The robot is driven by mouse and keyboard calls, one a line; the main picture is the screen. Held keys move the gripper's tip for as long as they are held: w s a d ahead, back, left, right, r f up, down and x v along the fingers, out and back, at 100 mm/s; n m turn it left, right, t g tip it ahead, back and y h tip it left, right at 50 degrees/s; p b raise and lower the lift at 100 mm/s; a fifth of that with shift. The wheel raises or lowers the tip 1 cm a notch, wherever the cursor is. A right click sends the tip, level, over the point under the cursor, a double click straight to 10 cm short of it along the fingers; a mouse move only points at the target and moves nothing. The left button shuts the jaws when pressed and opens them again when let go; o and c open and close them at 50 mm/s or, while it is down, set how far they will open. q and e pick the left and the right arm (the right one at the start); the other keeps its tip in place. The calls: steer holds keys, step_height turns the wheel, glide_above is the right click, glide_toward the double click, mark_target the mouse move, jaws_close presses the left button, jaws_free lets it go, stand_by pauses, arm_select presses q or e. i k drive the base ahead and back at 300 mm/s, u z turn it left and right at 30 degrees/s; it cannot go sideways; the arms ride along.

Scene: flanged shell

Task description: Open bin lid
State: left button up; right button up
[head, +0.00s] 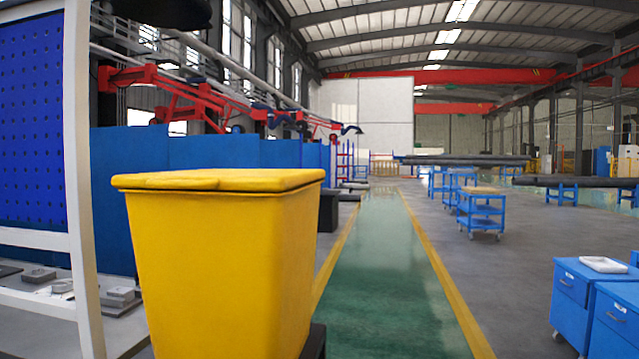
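A large yellow bin (225,275) stands close in front of me, left of the middle of the head view. Its yellow lid (225,180) lies flat and shut on top, with a rim that overhangs the body a little. A small part of something black shows at the bin's lower right. The bin's bottom is cut off by the frame's lower edge. Neither of my grippers is in the head view.
A white-framed stand with a blue pegboard (30,120) is close on the left. Blue panels (205,150) stand behind the bin. A green walkway (385,270) with yellow edges is clear to the right. Blue cabinets (570,300) stand at the lower right.

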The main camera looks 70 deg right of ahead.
mark_target(250, 180)
steer(key=z, duration=1.65)
steer(key=k, duration=1.15)
steer(key=u, duration=0.95)
steer(key=i, duration=1.7)
steer(key=z, duration=0.9)
